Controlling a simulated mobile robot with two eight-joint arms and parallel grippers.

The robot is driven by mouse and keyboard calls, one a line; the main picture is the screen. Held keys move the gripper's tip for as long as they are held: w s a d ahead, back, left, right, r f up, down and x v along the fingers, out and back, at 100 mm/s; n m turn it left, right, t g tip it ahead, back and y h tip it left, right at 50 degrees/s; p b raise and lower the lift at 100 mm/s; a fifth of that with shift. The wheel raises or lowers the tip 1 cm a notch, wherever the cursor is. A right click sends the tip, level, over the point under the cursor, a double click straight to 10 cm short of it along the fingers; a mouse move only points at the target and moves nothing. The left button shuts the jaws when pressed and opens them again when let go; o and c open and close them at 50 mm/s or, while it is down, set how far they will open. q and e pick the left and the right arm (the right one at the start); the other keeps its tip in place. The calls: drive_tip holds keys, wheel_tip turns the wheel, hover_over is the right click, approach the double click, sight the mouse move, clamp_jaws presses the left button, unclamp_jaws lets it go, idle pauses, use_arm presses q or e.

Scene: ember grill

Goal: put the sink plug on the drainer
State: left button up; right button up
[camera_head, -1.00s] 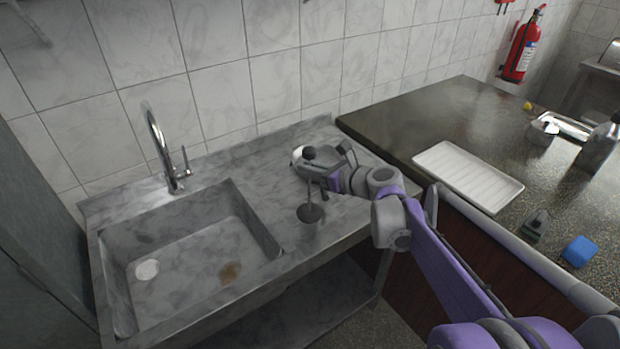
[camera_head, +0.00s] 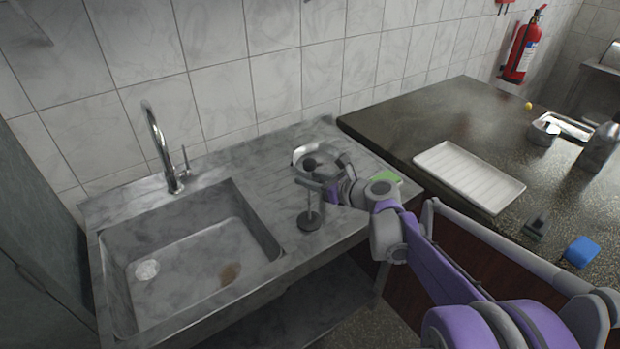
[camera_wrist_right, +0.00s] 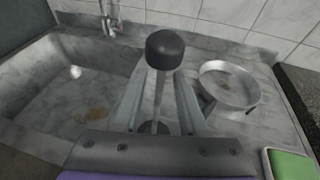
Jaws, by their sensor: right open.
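The sink plug (camera_head: 308,222) has a dark round base, a thin upright rod and a black knob on top. The right wrist view shows the plug's knob (camera_wrist_right: 165,48) above the fingers, with gaps beside the rod. The plug's base is partly hidden there behind my gripper (camera_wrist_right: 160,92). My left gripper is out of view.
A round metal pan (camera_wrist_right: 229,86) lies on the drainer behind my gripper. A green block (camera_head: 387,176) lies at the drainer's right side. The sink basin (camera_head: 190,262) is left, with a tap (camera_head: 158,140) behind. A white tray (camera_head: 467,172) is on the dark counter.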

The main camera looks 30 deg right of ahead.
drive_tip(key=v, duration=1.2)
drive_tip(key=s+a+f+n+g, duration=0.3)
drive_tip(key=a+f+n, duration=0.2)
drive_tip(key=a+n, duration=0.25)
drive_tip(key=s+a+f+n+g, duration=0.3)
drive_tip(key=s+a+f+n, duration=0.15)
drive_tip(key=a+n, duration=0.3)
drive_tip(key=s+a+f+n+g+h, duration=0.2)
drive_tip(key=s+f+n, duration=0.6)
drive_tip(key=n, duration=0.9)
drive_tip(key=shift+s+a+n+g+h, duration=0.35)
drive_tip(key=shift+s+a+h, duration=0.2)
drive_tip(key=shift+s+h, duration=0.35)
